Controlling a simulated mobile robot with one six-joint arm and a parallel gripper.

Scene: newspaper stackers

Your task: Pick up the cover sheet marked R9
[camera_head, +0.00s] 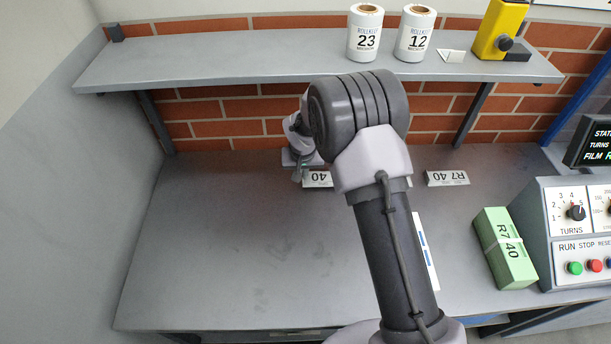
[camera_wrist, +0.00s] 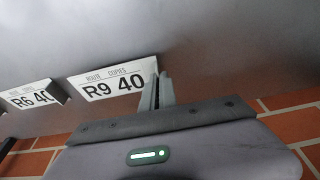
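The cover sheet marked R9 40 (camera_wrist: 112,82) is a white card in the wrist view, just left of my gripper's fingers (camera_wrist: 158,92). Its end by the 40 reaches the fingers. In the head view a card with an upside-down 40 (camera_head: 317,179) shows by my gripper (camera_head: 297,174), low at the back of the table; its other end is hidden behind my arm. The fingers look close together, but I cannot tell whether they are shut on the card's end.
An R6 40 card (camera_wrist: 30,96) lies beside R9 in the wrist view. An R7 40 card (camera_head: 447,178) and a green R7 40 bundle (camera_head: 504,248) are at the right, by a control panel (camera_head: 580,230). The shelf (camera_head: 250,55) overhangs the back. The table's left (camera_head: 215,240) is clear.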

